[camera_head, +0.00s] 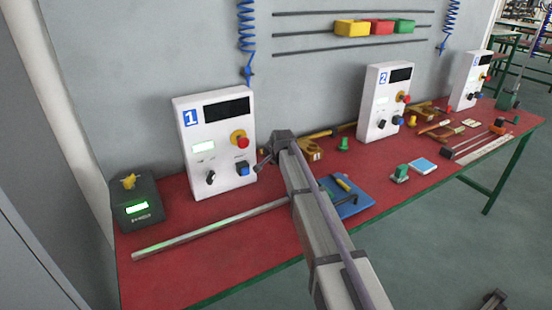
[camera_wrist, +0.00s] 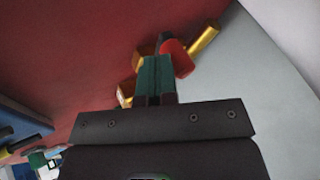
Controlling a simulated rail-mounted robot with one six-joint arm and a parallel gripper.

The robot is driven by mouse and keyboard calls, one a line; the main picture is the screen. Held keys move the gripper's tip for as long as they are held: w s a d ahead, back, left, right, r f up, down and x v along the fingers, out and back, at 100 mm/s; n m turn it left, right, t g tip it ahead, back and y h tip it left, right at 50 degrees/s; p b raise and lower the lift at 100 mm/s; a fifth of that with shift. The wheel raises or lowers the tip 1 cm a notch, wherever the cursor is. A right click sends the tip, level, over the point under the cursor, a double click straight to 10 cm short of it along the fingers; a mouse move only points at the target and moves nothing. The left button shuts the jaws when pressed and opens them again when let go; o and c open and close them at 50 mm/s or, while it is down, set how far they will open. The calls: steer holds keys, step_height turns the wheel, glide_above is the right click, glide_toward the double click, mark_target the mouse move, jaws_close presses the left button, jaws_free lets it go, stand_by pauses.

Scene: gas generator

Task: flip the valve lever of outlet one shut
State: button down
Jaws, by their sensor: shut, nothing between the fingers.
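In the wrist view, my gripper (camera_wrist: 156,62) is shut, with its dark green fingers together and nothing between them. A red part (camera_wrist: 176,60), which looks like the valve lever, is right beside the fingertips. I cannot tell whether they touch. Brass pieces (camera_wrist: 204,40) show behind and beside it, partly covered by the fingers. In the head view, a brass fitting (camera_head: 313,152) shows just right of my arm, on the red bench near the panel marked 1 (camera_head: 216,140). The lever and my fingertips cannot be made out there, as my arm covers that spot.
Panel 2 (camera_head: 384,102) stands further right. A black box with a green display (camera_head: 137,208) is at the left end. A metal rod (camera_head: 205,232) and a blue tray (camera_head: 350,206) lie on the red bench (camera_head: 190,275). The bench front is mostly clear.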

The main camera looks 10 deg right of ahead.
steer(key=s, duration=0.1)
steer(key=s+d, duration=0.1)
steer(key=s, duration=0.1)
steer(key=shift+s+d+r, duration=0.1)
steer(key=shift+s+d, duration=0.05)
steer(key=shift+s, duration=0.15)
steer(key=a+p+v, duration=0.2)
steer(key=p+v, duration=0.6)
steer(key=v, duration=0.1)
steer(key=shift+r, duration=0.35)
steer(key=s+d+f+n+g, duration=0.1)
steer(key=s+n+g, duration=0.2)
steer(key=s, duration=1.3)
steer(key=s+d+f+n+g, duration=0.2)
steer(key=s+n+g, duration=0.2)
steer(key=s, duration=1.3)
steer(key=shift+s+d+f+n, duration=0.25)
steer(key=shift+s+n, duration=0.1)
steer(key=shift+n, duration=0.35)
